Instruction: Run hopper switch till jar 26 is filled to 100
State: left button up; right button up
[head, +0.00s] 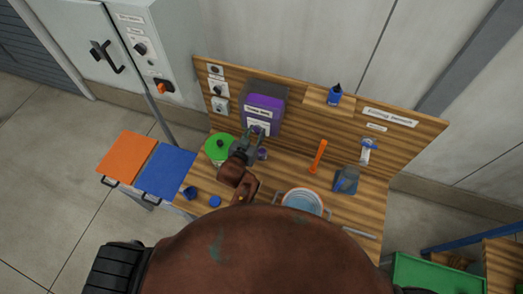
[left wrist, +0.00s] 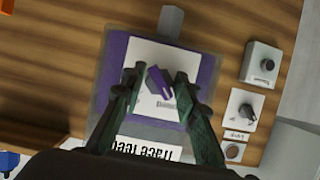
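The purple hopper (head: 264,103) stands against the bench's back board, with white labels on its front. In the left wrist view its label reads "Trace feed" (left wrist: 145,150), and a small purple switch lever (left wrist: 159,84) sits tilted on a white plate (left wrist: 150,55). My left gripper (head: 256,132) is at the hopper's lower front. In the left wrist view the fingers of my left gripper (left wrist: 160,76) stand apart on either side of the lever; I cannot tell whether either touches it. A small purple item (head: 262,154) shows below the gripper. No number 26 is readable. My right gripper is out of view.
A green round lid (head: 219,147), a pot (head: 302,201), an orange stick (head: 318,157) and a grey-blue vessel (head: 346,180) stand on the bench. Knobs (head: 218,91) are on the board's left.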

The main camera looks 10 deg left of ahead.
pick_arm(q)
jog(key=o, duration=0.4)
jog(key=shift+o, duration=0.2)
jog(key=shift+s, duration=0.15)
jog(key=v, duration=1.1)
jog(key=shift+s+r, duration=0.25)
jog(key=shift+s, duration=0.05)
jog(key=shift+a, duration=0.15)
